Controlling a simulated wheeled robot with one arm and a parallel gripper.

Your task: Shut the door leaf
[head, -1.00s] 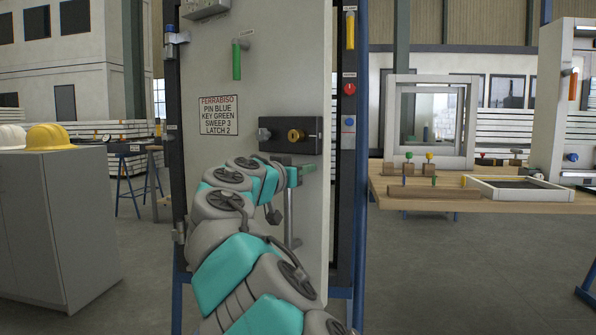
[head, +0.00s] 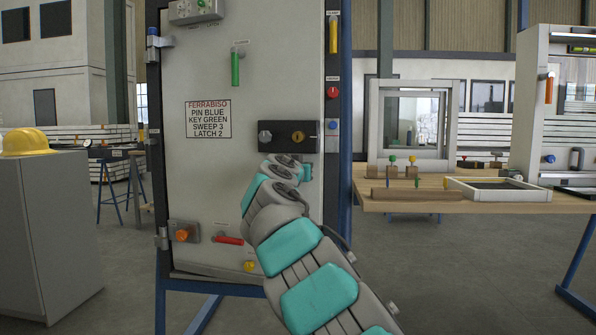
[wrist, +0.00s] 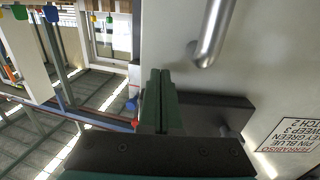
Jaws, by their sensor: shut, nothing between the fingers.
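The pale door leaf (head: 200,185) hangs upright in its blue-and-dark frame (head: 333,165), hinged on the left in the head view. Its right edge lies close to the frame post; I cannot tell whether it is fully flush. A dark lock plate (head: 275,136) with a brass cylinder sits near that edge. My gripper (wrist: 160,80) is shut and empty in the wrist view, close to the leaf (wrist: 255,45) beside its metal bar handle (wrist: 212,35). My arm hides most of the gripper and the handle in the head view; contact with the leaf is unclear.
A workbench (head: 465,200) with fixtures and a small framed window stands to the right. A grey cabinet (head: 50,230) with a yellow helmet (head: 28,141) stands to the left. The leaf also carries a sign (head: 208,119), a green handle (head: 235,69) and lower fittings.

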